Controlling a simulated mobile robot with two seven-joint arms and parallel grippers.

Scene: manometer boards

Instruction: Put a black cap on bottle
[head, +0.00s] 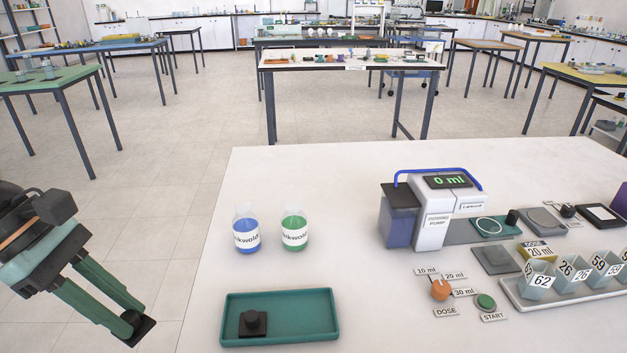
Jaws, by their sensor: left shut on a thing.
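My left gripper (132,320) is at the lower left, off the table's left edge. Its green fingers point down and are shut on a small black cap (144,334), which has a flat, square-looking part. Another black cap (253,322), a square base with a round knob, lies in the green tray (317,337) at the table's front. Two clear bottles stand behind the tray: one with blue liquid (246,237) and one with green liquid (294,234). No cap shows on either. My right gripper is not in view.
A dosing pump (433,220) reading 0 ml stands right of the bottles. In front of it are an orange dose knob (440,290) and a green start button (486,302). A rack of numbered cups (520,297) is at the right. White table is clear around the bottles.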

